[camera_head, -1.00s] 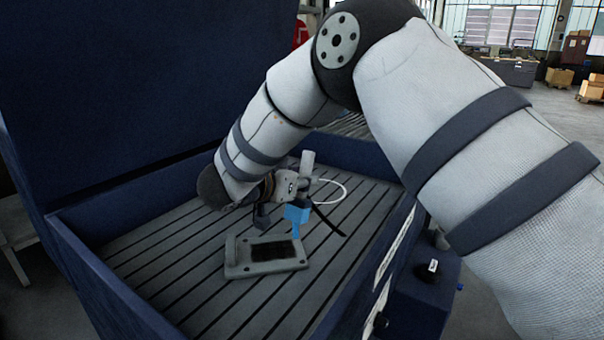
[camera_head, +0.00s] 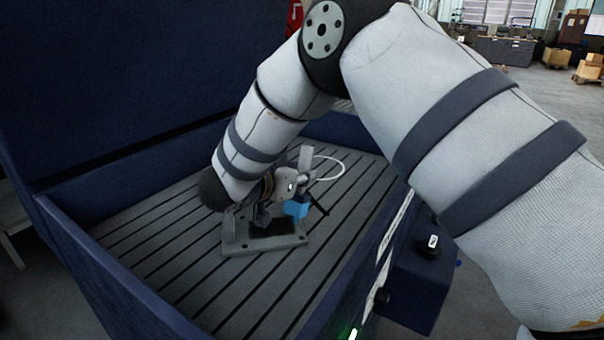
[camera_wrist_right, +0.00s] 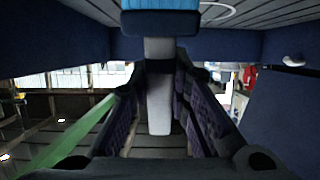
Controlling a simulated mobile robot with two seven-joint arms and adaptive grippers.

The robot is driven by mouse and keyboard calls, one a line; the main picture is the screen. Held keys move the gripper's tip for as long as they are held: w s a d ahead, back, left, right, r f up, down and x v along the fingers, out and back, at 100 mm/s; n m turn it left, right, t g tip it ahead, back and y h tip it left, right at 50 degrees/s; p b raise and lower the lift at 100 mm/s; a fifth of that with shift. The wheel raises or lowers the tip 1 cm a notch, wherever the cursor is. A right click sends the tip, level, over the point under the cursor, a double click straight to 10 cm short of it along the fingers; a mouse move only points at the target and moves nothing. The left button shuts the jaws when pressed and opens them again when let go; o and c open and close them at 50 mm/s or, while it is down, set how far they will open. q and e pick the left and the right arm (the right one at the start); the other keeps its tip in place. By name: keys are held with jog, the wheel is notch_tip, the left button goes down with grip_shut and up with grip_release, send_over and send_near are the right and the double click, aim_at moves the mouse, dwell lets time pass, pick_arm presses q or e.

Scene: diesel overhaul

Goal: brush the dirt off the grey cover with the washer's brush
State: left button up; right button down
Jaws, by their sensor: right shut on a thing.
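The grey cover (camera_head: 236,246) lies flat on the slatted floor of the washer basin in the head view. A dark patch of dirt (camera_head: 272,229) shows on its middle, partly hidden by my right gripper. My right gripper (camera_head: 283,197) is shut on the washer's brush, just above the cover. The brush's blue head (camera_head: 296,209) is over the cover's far right part; I cannot tell whether it touches. In the right wrist view the brush's pale handle (camera_wrist_right: 158,95) stands between the fingers, with the blue head (camera_wrist_right: 160,4) at the top edge. My left gripper is out of view.
The dark blue basin wall (camera_head: 115,285) surrounds the slatted floor (camera_head: 180,255), which is clear around the cover. A white hose (camera_head: 338,164) loops behind the brush. A control box with a knob (camera_head: 428,245) sits outside the right wall.

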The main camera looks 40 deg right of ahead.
jog(key=shift+f, duration=0.75)
